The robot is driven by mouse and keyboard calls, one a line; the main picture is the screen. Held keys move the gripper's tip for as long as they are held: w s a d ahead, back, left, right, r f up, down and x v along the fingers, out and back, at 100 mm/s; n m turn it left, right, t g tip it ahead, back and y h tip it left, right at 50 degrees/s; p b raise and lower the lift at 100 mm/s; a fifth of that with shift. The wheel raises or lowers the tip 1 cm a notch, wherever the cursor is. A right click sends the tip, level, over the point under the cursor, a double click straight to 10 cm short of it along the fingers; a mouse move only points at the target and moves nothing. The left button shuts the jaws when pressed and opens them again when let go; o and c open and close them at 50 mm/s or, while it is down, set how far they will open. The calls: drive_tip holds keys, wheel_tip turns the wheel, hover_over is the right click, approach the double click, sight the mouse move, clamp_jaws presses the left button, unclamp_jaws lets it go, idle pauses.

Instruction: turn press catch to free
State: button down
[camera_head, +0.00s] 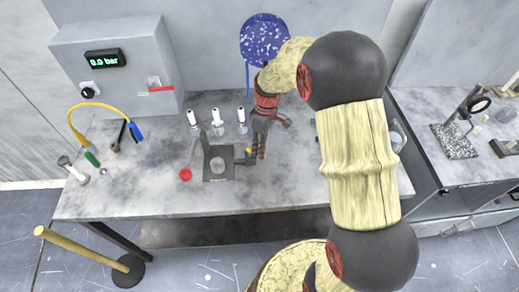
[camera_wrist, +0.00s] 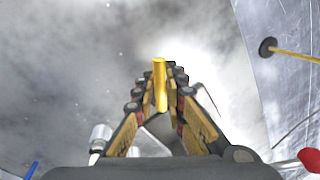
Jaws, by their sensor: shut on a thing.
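The catch appears as a small yellow piece (camera_head: 248,151) at the press's right side, and as a yellow bar (camera_wrist: 160,84) in the wrist view. My gripper (camera_head: 258,152) reaches down at the press's right; in the wrist view its fingers are shut on the yellow bar. The fingers partly hide the catch's base.
Several white-topped bottles (camera_head: 217,120) stand just behind the press. A grey box with a 0.0 bar display (camera_head: 104,58) stands at the back left. A yellow hose (camera_head: 88,106) lies in front of it. The bench front (camera_head: 130,195) is clear.

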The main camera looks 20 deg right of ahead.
drive_tip(key=shift+w+d+n, duration=0.1)
drive_tip(key=shift+n, duration=0.2)
drive_tip(key=c, duration=1.9)
unclamp_jaws()
drive_tip(key=shift+o, duration=0.4)
wheel_tip(320, 180, up, 12)
drive_tip(key=w+d, duration=0.1)
drive_tip(key=shift+w+d, duration=0.3)
drive_tip(key=shift+d, duration=0.05)
drive_tip(key=shift+f, duration=0.1)
